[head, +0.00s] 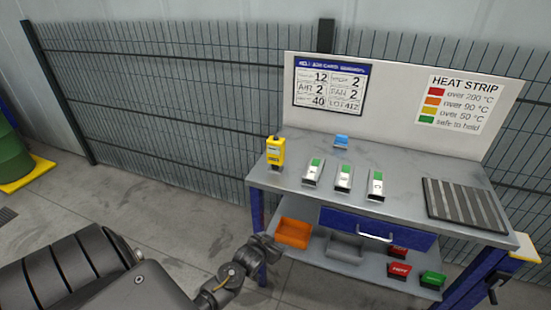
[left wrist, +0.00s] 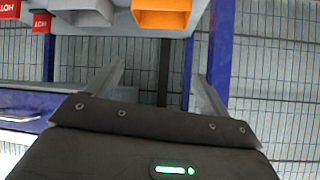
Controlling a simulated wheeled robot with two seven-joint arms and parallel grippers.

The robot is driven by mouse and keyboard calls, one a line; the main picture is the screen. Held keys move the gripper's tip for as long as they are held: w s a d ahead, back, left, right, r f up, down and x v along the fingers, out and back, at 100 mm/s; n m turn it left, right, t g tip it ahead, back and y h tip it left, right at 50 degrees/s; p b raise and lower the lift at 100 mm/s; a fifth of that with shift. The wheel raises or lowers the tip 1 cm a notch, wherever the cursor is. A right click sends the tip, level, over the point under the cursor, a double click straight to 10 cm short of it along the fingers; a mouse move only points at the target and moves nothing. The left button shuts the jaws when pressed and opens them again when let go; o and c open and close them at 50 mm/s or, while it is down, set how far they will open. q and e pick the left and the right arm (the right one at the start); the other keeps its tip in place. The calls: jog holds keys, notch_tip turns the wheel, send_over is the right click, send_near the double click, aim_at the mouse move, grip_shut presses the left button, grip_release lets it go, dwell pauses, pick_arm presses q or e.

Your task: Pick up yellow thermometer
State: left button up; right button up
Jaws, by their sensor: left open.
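The yellow thermometer (head: 275,151) stands upright at the left end of the grey table top (head: 400,200) in the head view. It has a dark display on its face. My left gripper (head: 266,246) is below and in front of the table's left end, lower than the table top and apart from the thermometer. In the left wrist view my left gripper (left wrist: 158,85) has its two fingers spread with nothing between them. The thermometer does not show in that view. My right gripper is in neither view.
Several silver parts with green strips (head: 343,177), a blue item (head: 341,141) and a ribbed dark mat (head: 465,204) are on the table. The lower shelf holds an orange bin (head: 293,232), a grey bin (head: 344,248), and red and green bins. A blue leg (left wrist: 219,50) stands near my left gripper.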

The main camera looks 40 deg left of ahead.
pick_arm(q)
jog(key=w+a+r+t, duration=0.1)
jog(key=r, duration=0.5)
jog(key=w+a+r+n+t+y, duration=0.1)
jog(key=w+r, duration=0.1)
jog(key=r, duration=0.4)
jog(key=w+a+r+t, duration=0.1)
jog(key=w+a+r, duration=0.1)
jog(key=r, duration=0.4)
jog(key=shift+w+y+p, duration=0.1)
jog(key=shift+y+p, duration=0.2)
jog(key=n+t+y, duration=0.2)
jog(key=t, duration=0.1)
send_near(274, 143)
jog(key=x, duration=0.3)
jog(key=p+x, duration=0.1)
jog(key=x, duration=0.4)
jog(key=shift+w+a+f, duration=0.1)
jog(key=shift+w, duration=0.15)
jog(key=shift+w+a, duration=0.1)
jog(key=shift+w, duration=0.2)
jog(key=shift+w+a+p, duration=0.15)
jog(key=shift+w+p, duration=0.15)
jog(key=p+x, duration=0.1)
jog(key=x, duration=0.3)
jog(key=shift+w+f, duration=0.15)
jog(key=shift+f, duration=0.05)
jog(key=shift+c, duration=0.6)
jog(key=c, duration=0.9)
